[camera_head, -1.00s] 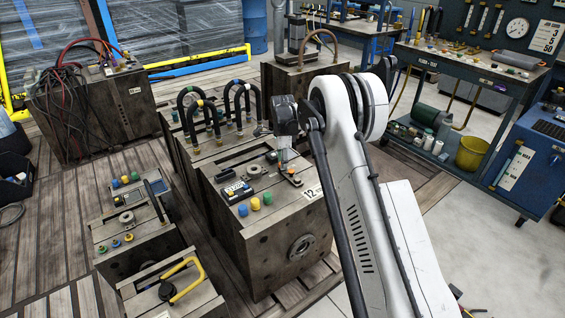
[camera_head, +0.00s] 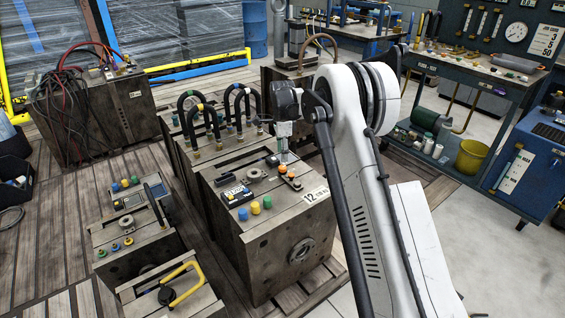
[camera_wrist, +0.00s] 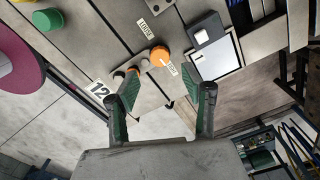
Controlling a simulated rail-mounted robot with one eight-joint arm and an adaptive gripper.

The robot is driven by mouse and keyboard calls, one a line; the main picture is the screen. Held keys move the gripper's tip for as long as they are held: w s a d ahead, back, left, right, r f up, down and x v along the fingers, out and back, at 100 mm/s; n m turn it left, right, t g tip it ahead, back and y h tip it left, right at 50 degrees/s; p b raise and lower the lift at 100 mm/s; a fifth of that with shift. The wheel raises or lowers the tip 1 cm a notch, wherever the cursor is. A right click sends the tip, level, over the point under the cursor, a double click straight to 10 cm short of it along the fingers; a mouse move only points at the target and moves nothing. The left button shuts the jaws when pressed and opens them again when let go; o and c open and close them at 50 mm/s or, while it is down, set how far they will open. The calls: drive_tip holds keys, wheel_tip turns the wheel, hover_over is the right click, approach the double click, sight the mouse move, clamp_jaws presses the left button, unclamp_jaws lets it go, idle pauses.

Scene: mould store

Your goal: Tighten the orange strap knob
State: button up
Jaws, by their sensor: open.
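The orange strap knob (camera_wrist: 160,56) is a round cap on the grey mould top, with an arrow-like mark on its face. Small printed labels (camera_wrist: 172,69) lie beside it. My gripper (camera_wrist: 165,92) is open and empty in the wrist view, its two dark green-padded fingers apart; the knob shows beyond the fingertips, between them, and not touched as far as I can see. In the head view my gripper (camera_head: 284,158) points down over the number 12 mould (camera_head: 275,235), close above the orange knob (camera_head: 283,168). Its fingertips are too small there to tell their exact gap from the knob.
A device with a pale screen (camera_wrist: 217,58) lies right of the knob in the wrist view. Blue and yellow caps (camera_head: 255,208) sit near the mould's front edge. Curved black hoses (camera_head: 208,120) rise behind. A tool trolley (camera_head: 470,70) stands at the back right.

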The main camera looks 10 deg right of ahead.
sight(283, 167)
drive_tip(key=shift+r, duration=2.75)
drive_tip(key=s+r+n+t+p, duration=0.35)
drive_tip(key=s+r+n, duration=0.45)
drive_tip(key=s+r, duration=1.5)
drive_tip(key=s+n+t+p, duration=0.3)
drive_tip(key=s+n, duration=0.7)
drive_tip(key=s, duration=1.7)
drive_tip(key=shift+s+f+t+p, duration=0.25)
drive_tip(key=shift+f+t+p, duration=0.1)
drive_tip(key=shift+p, duration=0.8)
